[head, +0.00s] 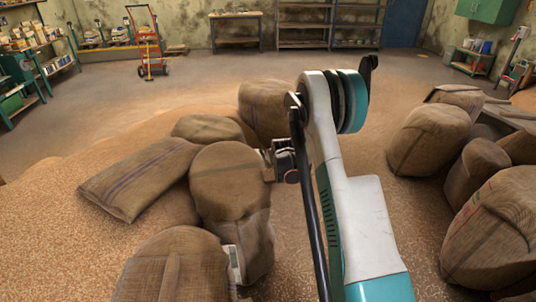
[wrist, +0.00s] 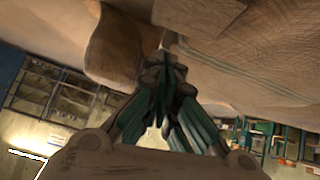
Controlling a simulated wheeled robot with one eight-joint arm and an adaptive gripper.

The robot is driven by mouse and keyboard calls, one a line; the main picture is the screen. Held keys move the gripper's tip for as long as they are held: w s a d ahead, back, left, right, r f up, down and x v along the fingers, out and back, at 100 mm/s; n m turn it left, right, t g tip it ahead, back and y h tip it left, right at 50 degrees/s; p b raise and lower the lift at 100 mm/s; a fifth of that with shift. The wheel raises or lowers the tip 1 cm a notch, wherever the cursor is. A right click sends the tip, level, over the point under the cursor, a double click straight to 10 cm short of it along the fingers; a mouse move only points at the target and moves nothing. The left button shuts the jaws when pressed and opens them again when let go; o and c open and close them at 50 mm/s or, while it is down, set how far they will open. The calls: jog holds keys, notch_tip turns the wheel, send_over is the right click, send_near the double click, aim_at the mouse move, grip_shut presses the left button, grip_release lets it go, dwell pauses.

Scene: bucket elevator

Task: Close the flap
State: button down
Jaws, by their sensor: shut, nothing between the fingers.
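I cannot make out a flap or a bucket elevator in either view. My gripper (wrist: 165,68) shows in the wrist view with its dark fingers together and nothing between them. Brown sacking fills the top of that view, close to the fingertips; I cannot tell whether they touch it. In the head view my white and teal arm rises through the middle. Its dark wrist end (head: 285,160) is beside the upright burlap sack (head: 230,178), and the fingertips are hard to make out there.
Several burlap sacks lie around, including a striped one (head: 140,178) at left and a large one (head: 495,232) at right. Loose grain (head: 50,225) covers the near floor. A red hand truck (head: 147,45), a workbench (head: 236,16) and shelves (head: 305,25) stand far back. The floor before them is open.

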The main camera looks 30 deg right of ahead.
jog(key=f, duration=0.2)
jog(key=d+f+b, duration=0.1)
jog(key=f, duration=0.2)
jog(key=shift+s+f, duration=0.1)
jog(key=shift+f, duration=0.05)
jog(key=shift+s+f, duration=0.1)
jog(key=shift+f, duration=0.2)
jog(key=shift+s, duration=0.1)
